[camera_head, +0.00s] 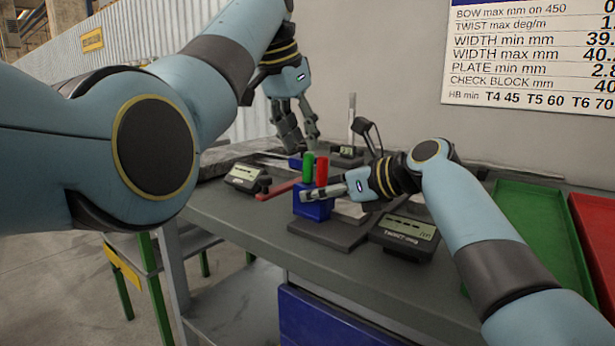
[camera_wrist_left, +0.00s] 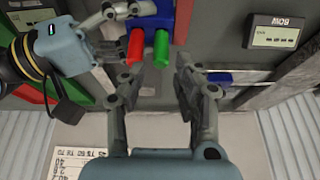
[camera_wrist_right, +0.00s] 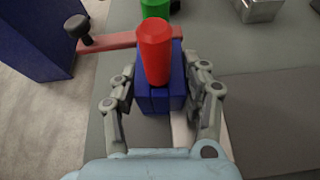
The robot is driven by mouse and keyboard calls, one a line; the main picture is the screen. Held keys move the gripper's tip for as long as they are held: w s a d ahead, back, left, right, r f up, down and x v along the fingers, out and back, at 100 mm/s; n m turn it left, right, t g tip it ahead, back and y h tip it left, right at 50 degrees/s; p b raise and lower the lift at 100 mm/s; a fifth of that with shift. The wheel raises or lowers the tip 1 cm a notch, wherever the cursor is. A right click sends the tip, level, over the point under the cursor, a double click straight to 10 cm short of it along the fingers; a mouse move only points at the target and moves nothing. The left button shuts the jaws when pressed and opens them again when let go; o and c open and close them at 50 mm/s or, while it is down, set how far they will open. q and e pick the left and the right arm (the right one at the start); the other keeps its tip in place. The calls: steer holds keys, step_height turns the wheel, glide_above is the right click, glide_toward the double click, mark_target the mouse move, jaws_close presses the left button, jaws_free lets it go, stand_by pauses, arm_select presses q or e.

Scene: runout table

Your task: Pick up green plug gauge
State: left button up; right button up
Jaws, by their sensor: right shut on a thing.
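The green plug gauge (camera_head: 308,168) stands upright in the blue block (camera_head: 313,208), beside a red plug gauge (camera_head: 322,172). My left gripper (camera_head: 304,146) is open and empty, just above and behind the green gauge. In the left wrist view, the green gauge (camera_wrist_left: 161,47) lies just beyond the gap between my left fingertips (camera_wrist_left: 162,68), with the red gauge (camera_wrist_left: 136,45) to its left. My right gripper (camera_wrist_right: 160,88) is shut on the blue block (camera_wrist_right: 158,98), one finger on each side. The red gauge (camera_wrist_right: 154,50) partly hides the green one (camera_wrist_right: 160,8) in the right wrist view.
A red bar (camera_head: 276,191) lies left of the block. Digital readouts stand at the left (camera_head: 245,178) and front right (camera_head: 404,236). A dark plate (camera_head: 325,235) lies in front. Green (camera_head: 528,235) and red (camera_head: 598,230) trays are at the right.

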mark_target(305, 156)
arm_select(q)
steer(key=shift+x, duration=2.8)
steer(key=shift+a, duration=0.1)
jaws_close()
